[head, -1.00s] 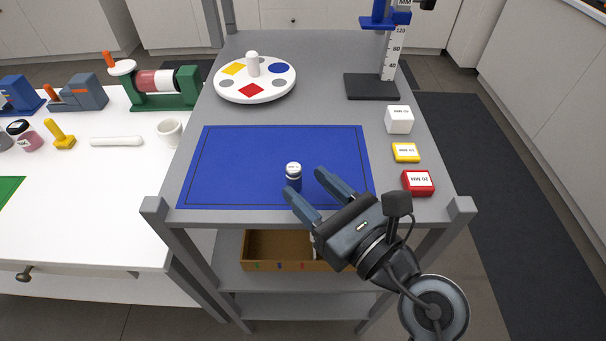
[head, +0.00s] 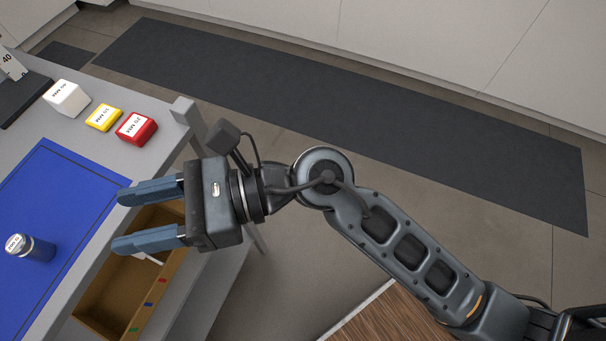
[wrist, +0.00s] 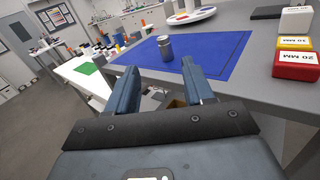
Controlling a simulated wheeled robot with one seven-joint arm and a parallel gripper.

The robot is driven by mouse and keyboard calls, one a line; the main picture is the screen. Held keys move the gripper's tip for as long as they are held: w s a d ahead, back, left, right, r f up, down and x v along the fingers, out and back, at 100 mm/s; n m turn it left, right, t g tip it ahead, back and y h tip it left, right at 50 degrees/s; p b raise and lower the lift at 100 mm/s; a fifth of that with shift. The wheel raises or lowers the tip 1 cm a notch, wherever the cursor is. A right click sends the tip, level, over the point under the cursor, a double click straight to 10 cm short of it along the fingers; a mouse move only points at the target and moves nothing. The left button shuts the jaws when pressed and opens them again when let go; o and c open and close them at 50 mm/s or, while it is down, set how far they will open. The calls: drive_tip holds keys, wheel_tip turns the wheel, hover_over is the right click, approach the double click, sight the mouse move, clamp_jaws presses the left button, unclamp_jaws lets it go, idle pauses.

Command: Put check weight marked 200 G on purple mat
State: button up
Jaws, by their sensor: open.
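A small grey metallic cylinder with a white label on top (head: 30,247) stands upright on the blue mat (head: 75,190), near its front edge. Its marking is too small to read. In the wrist view the cylinder (wrist: 165,47) stands on the blue mat (wrist: 220,52), beyond my fingertips and in line with the gap between them. My gripper (head: 120,220) is open and empty, with its fingers pointing at the table and a clear gap to the cylinder. I see no clearly purple mat in these frames.
White (head: 67,98), yellow (head: 103,117) and red (head: 136,128) blocks stand along the table's right side. An open wooden tray (head: 105,290) sits on the shelf below. A white palette disc (wrist: 190,16) stands behind the mat.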

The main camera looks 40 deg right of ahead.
drive_tip(key=s+d+n+t+h, duration=0.5)
drive_tip(key=s+d+n, duration=0.3)
drive_tip(key=n, duration=0.9)
drive_tip(key=s+d+f+n+t+h, duration=0.1)
drive_tip(key=s+d+n+t+h, duration=0.5)
drive_tip(key=d+n, duration=0.9)
drive_tip(key=shift+s+d+n+t+h, duration=0.15)
drive_tip(key=shift+s+n+t+h, duration=0.15)
drive_tip(key=shift+s+n+h, duration=0.75)
drive_tip(key=s+d+f+m+g+h, duration=0.1)
drive_tip(key=s+m, duration=0.1)
drive_tip(key=m, duration=0.1)
drive_tip(key=s+d+m+g+h, duration=0.1)
drive_tip(key=s+m, duration=0.1)
drive_tip(key=m, duration=0.1)
drive_tip(key=s+d+f+m+g+h, duration=0.1)
drive_tip(key=s+m+h, duration=0.1)
drive_tip(key=m, duration=0.2)
drive_tip(key=shift+s+d+f, duration=0.15)
drive_tip(key=shift+s+f, duration=0.15)
drive_tip(key=shift+s, duration=0.05)
drive_tip(key=shift+o, duration=0.5)
drive_tip(key=shift+s+d+f+m, duration=0.1)
drive_tip(key=shift+s+m, duration=0.2)
drive_tip(key=shift+m, duration=0.15)
